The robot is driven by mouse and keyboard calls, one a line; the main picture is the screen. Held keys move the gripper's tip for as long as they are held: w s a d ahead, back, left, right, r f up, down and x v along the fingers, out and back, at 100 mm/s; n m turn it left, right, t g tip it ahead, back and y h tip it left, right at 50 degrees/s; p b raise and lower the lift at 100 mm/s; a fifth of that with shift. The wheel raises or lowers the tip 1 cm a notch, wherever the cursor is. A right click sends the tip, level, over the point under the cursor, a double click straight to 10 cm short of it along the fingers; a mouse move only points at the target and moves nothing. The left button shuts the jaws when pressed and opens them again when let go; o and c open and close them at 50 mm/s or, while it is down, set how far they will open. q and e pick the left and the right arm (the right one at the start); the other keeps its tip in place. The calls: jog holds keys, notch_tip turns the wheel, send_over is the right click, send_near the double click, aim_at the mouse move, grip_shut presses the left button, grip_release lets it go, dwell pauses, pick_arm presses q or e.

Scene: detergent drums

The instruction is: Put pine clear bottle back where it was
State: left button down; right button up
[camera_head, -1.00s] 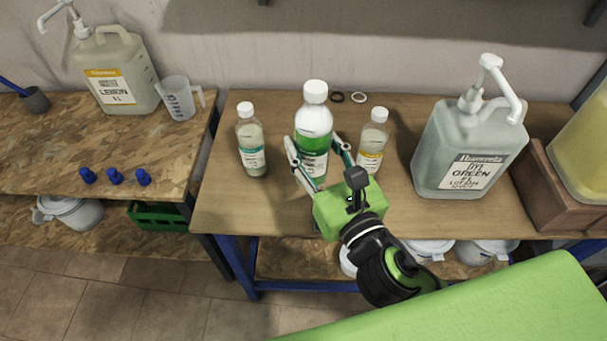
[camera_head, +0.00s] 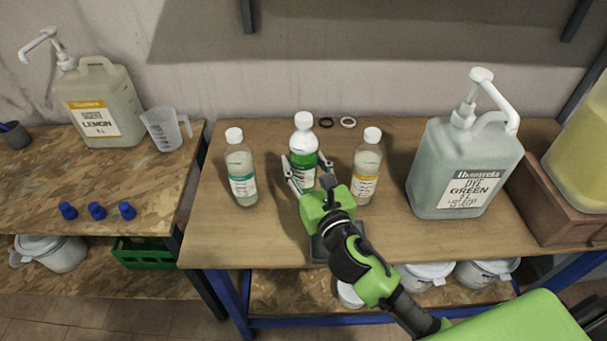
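A white-capped bottle with a green band and a pale label (camera_head: 304,145) is upright near the middle of the right-hand table. My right gripper (camera_head: 304,166) has one finger on each side of this bottle and appears shut on it. The gripper hides the bottle's base, so I cannot tell whether it touches the table. A clear bottle with a teal label (camera_head: 241,170) stands to its left, and a clear bottle with an orange label (camera_head: 366,170) stands to its right. Their small print is unreadable, so I cannot tell which is pine. My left gripper is not in view.
A large green-dye jug with a pump (camera_head: 465,165) stands right of the bottles, beside a brown block (camera_head: 550,205). Two small rings (camera_head: 348,122) lie behind them. The left bench holds a lemon jug (camera_head: 100,105), a measuring cup (camera_head: 165,130) and blue caps (camera_head: 97,211).

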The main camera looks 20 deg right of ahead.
aim_at(304, 173)
jog(key=shift+w+d+f, duration=0.1)
jog(key=shift+w+f, duration=0.35)
jog(key=shift+f, duration=0.05)
jog(key=shift+w+f+b, duration=0.1)
jog(key=shift+f+b, duration=0.5)
jog(key=shift+f, duration=1)
jog(key=shift+f, duration=0.2)
jog(key=o, duration=1.4)
jog(key=shift+c, duration=0.2)
